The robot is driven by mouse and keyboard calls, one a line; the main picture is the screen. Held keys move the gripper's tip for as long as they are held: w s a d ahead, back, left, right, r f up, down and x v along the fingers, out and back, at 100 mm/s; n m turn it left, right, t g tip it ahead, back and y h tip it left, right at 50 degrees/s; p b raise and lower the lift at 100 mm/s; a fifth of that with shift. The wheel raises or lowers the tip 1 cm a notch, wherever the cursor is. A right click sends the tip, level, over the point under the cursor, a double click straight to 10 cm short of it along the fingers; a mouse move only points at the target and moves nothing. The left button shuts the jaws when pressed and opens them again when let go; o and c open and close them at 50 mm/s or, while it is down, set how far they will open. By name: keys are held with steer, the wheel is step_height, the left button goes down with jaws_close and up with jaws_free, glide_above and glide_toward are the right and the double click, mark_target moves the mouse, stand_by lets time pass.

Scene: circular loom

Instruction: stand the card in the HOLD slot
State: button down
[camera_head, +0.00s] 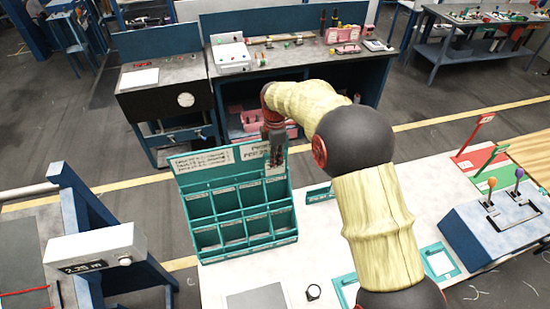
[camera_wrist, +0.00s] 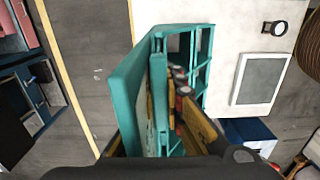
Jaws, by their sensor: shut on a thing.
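A teal card rack (camera_head: 238,215) stands on the pale bench, with a tall back panel and two rows of labelled slots. The labels are too small to tell which slot is HOLD. My gripper (camera_head: 275,158) is at the rack's upper right, in front of the back panel, pointing down above the upper right slots. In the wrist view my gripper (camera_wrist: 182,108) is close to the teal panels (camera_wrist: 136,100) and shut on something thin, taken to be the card. The card itself cannot be clearly made out, being mostly hidden by the fingers and panels.
A blue control box (camera_head: 495,222) with levers sits at the right of the bench. Teal-framed pads (camera_head: 438,262), a small round dial (camera_head: 313,291) and a grey plate (camera_head: 256,297) lie near the front. A blue stand with a length display (camera_head: 95,255) is at left.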

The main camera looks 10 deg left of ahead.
steer(key=shift+f+b, duration=0.4)
steer(key=shift+f, duration=0.45)
steer(key=c, duration=2)
jaws_free()
steer(key=shift+o, duration=0.9)
step_height(320, 180, up, 12)
steer(key=shift+r, duration=0.1)
